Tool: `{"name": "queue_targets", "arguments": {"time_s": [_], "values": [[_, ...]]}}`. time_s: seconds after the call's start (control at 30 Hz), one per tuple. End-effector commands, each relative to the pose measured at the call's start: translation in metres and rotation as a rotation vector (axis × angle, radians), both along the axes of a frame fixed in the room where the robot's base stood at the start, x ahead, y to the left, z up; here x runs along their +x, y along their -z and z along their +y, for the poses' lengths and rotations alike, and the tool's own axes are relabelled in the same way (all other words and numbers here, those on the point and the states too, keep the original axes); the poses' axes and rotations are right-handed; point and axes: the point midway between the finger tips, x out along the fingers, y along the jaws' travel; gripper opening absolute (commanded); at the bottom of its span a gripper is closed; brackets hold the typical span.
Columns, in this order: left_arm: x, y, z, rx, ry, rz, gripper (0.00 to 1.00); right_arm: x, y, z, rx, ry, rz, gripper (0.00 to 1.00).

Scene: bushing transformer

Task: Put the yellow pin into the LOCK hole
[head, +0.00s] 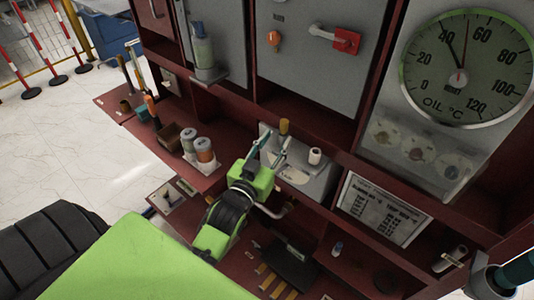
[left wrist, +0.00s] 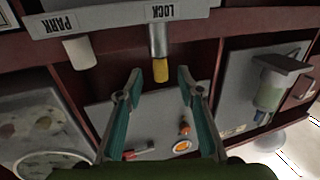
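The yellow pin (left wrist: 160,69) shows in the left wrist view with a yellow end and a grey metal shaft. Its shaft meets the grey bracket (left wrist: 115,20) at the LOCK label. In the head view the pin's yellow top (head: 284,126) stands upright at the grey box. A white cylinder (left wrist: 79,53) is at the PARK label; it also shows in the head view (head: 315,156). My left gripper (left wrist: 158,80) is open, its teal fingers on either side of the pin's yellow end with gaps. In the head view the left gripper (head: 272,150) is just in front of the pin.
A dark red cabinet frame (head: 320,125) surrounds the box. A framed notice (head: 384,209) is to the right, below a large oil gauge (head: 467,68). Two canisters (head: 205,151) stand on the shelf to the left. Small parts lie on the lower shelf (head: 235,272).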

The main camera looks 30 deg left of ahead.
Motion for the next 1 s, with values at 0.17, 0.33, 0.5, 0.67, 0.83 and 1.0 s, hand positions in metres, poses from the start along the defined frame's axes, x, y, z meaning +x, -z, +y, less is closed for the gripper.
{"name": "queue_targets", "arguments": {"time_s": [0.17, 0.33, 0.5, 0.67, 0.83, 1.0], "values": [[-0.033, 0.001, -0.004, -0.001, -0.001, 0.003, 0.35, 0.0, 0.0, 0.0, 0.001, 0.0, 0.0, 0.75], [-0.051, 0.001, -0.006, 0.0, -0.001, 0.002, 0.35, 0.0, 0.0, 0.001, 0.001, 0.0, 0.0, 0.75], [-0.057, 0.0, -0.007, 0.001, -0.001, 0.0, 0.35, 0.0, 0.0, 0.001, 0.001, 0.0, 0.0, 0.75], [-0.058, 0.0, -0.007, 0.001, -0.001, 0.0, 0.35, 0.0, 0.0, 0.001, 0.001, 0.0, 0.0, 0.75], [-0.058, 0.0, -0.007, 0.001, -0.001, 0.0, 0.35, 0.0, 0.0, 0.001, 0.001, 0.0, 0.0, 0.75], [-0.057, 0.0, -0.007, 0.001, -0.001, 0.0, 0.35, 0.0, 0.0, 0.001, 0.001, 0.001, 0.0, 0.75]]}}
